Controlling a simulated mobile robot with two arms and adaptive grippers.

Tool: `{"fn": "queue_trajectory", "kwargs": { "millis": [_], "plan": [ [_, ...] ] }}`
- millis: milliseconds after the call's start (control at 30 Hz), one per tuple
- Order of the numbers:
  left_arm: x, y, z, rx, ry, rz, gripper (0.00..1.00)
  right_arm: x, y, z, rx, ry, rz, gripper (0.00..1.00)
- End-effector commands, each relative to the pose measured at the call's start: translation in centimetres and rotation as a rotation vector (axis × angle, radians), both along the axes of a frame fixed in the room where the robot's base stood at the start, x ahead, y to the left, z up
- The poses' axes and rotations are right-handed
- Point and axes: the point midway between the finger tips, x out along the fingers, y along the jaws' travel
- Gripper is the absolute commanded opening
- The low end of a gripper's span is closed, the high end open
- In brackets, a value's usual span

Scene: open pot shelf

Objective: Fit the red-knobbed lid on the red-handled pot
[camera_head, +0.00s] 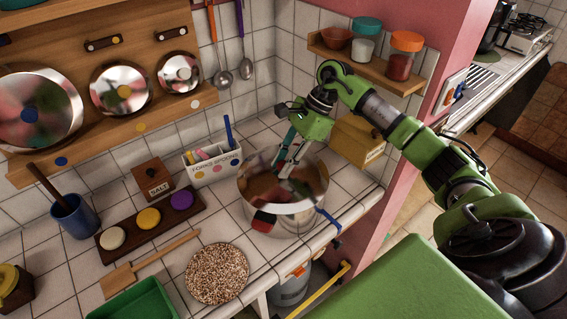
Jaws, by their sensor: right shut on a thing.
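A shiny steel pot (290,224) stands on the tiled counter near its front right edge. A small red and dark part (264,219) shows at its front left; it looks like the red handle. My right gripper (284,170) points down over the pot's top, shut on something. A mirror-like round surface (262,188) under the fingers looks like the lid, at about rim height. The fingers cover its middle, so no red knob shows. I cannot tell whether the lid is seated on the rim. My left gripper is not in view.
Lids with other knobs hang on the wooden wall rack (140,127). A white utensil box (212,166) stands left of the pot, and a speckled round mat (217,273) lies front left. A spice shelf (375,69) and wooden box (357,140) are behind right.

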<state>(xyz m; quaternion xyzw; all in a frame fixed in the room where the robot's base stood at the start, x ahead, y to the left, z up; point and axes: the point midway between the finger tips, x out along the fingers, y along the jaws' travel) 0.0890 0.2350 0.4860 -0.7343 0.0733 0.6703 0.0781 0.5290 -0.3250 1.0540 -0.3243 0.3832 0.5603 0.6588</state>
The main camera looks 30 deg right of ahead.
Motion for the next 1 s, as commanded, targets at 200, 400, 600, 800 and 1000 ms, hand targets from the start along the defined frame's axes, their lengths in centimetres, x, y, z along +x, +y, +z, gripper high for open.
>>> {"fn": "queue_trajectory", "kwargs": {
  "millis": [200,400,600,800,1000],
  "plan": [
    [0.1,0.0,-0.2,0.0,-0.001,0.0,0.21,0.0,0.0,-0.2,-0.001,0.001,0.0,0.0],
    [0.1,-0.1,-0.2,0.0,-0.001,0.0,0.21,-0.1,0.0,-0.2,-0.002,0.002,0.001,0.0],
    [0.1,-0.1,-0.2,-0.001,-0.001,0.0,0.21,-0.1,0.0,-0.3,-0.002,0.003,0.001,0.42],
    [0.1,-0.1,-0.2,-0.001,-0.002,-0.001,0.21,-0.1,0.0,-0.3,-0.001,0.003,0.001,0.42],
    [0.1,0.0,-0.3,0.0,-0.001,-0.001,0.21,0.0,0.0,0.8,-0.003,0.001,0.001,0.42]
  ]
}}
